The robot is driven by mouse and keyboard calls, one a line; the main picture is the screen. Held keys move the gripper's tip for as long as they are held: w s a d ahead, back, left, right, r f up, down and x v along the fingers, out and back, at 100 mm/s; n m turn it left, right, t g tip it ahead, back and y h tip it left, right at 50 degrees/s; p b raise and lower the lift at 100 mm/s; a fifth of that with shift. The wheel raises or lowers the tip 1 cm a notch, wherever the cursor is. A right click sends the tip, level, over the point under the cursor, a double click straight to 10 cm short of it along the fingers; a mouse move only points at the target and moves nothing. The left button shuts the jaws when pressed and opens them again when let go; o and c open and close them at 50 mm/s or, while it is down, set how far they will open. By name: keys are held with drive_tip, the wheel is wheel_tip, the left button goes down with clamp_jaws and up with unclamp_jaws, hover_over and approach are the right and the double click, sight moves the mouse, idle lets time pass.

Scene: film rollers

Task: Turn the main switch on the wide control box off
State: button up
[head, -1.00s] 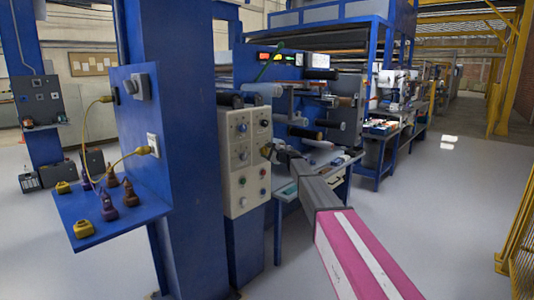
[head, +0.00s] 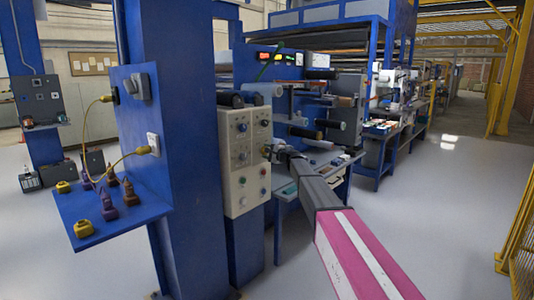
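The wide control box (head: 232,196) is a cream panel with several knobs and coloured buttons, mounted on the blue machine in the middle of the head view. My gripper (head: 268,151) is at the right edge of this panel, near its upper right knobs. Its fingers are small and dark here, so I cannot tell whether they are open or shut, or whether they touch a knob. A main switch on the panel cannot be singled out at this size; the part of the panel next to the gripper is partly hidden by it.
A blue column (head: 178,130) stands just left of the panel. A blue shelf (head: 130,222) there carries yellow and purple tools, with yellow cables above. A machine with rollers (head: 320,125) lies behind my arm. Open grey floor (head: 450,200) is at the right.

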drive_tip(key=o, duration=0.9)
drive_tip(key=shift+o, duration=0.2)
drive_tip(key=shift+s, duration=0.1)
drive_tip(key=v, duration=1)
drive_tip(key=shift+s+d, duration=0.25)
drive_tip(key=shift+d, duration=0.05)
